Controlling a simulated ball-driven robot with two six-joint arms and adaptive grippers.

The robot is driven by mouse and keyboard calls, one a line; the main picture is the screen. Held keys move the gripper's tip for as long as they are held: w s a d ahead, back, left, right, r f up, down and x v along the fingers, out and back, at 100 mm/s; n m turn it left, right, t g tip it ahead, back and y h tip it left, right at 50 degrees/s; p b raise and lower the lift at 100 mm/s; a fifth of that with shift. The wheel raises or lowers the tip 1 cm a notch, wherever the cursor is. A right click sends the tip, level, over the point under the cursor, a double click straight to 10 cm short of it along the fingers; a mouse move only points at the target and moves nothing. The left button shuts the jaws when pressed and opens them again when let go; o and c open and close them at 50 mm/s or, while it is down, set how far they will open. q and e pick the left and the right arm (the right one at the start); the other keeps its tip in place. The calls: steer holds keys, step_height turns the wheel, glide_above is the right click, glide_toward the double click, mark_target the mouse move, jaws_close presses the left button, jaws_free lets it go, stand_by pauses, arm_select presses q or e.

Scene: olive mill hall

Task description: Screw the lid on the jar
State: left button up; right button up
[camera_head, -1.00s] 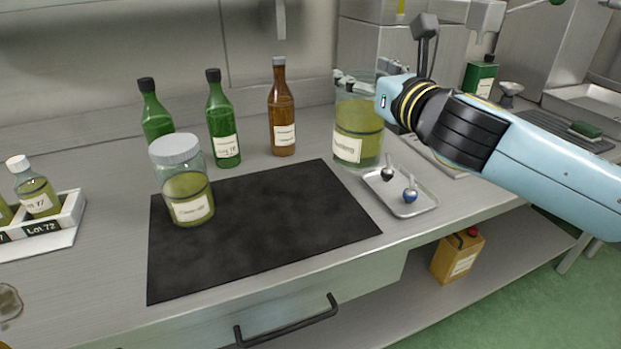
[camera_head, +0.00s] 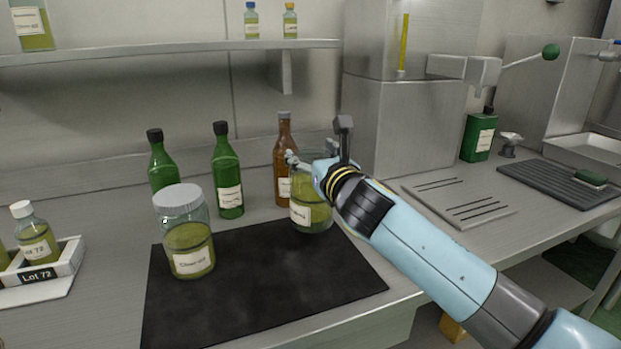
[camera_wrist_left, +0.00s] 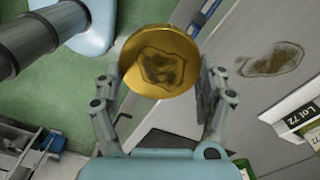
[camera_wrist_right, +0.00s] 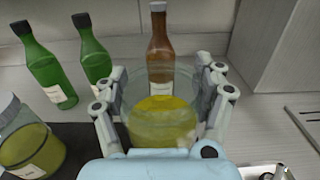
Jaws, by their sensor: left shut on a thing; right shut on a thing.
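The open glass jar (camera_head: 312,215) with yellow-green oil and a white label stands or hangs by the mat's back right corner; I cannot tell if it touches the counter. My right gripper (camera_head: 312,160) is shut around its upper part. In the right wrist view the jar (camera_wrist_right: 160,112) sits upright between the fingers (camera_wrist_right: 163,95), its mouth uncovered. In the left wrist view a round gold lid (camera_wrist_left: 160,55) with a dark irregular patch is gripped between the fingers of my left gripper (camera_wrist_left: 162,85). The left gripper is outside the head view.
A grey-lidded jar (camera_head: 187,235) stands on the dark mat (camera_head: 260,290). Green bottles (camera_head: 226,175) and a brown bottle (camera_head: 284,140) stand behind. A labelled rack (camera_head: 70,265) is at left. The mat's middle and right are clear. A metal tray (camera_wrist_right: 262,172) lies beside the right gripper.

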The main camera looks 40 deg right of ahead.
steer(key=shift+w+a, duration=0.1)
steer(key=shift+w, duration=0.1)
arm_select(q)
steer(key=shift+f+b, duration=1.3)
steer(key=shift+f, duration=0.05)
arm_select(e)
steer(key=shift+f, duration=1.95)
steer(key=shift+f, duration=0.15)
arm_select(q)
steer(key=shift+f, duration=0.1)
arm_select(e)
steer(key=o, duration=1.8)
steer(key=shift+s+f, duration=0.1)
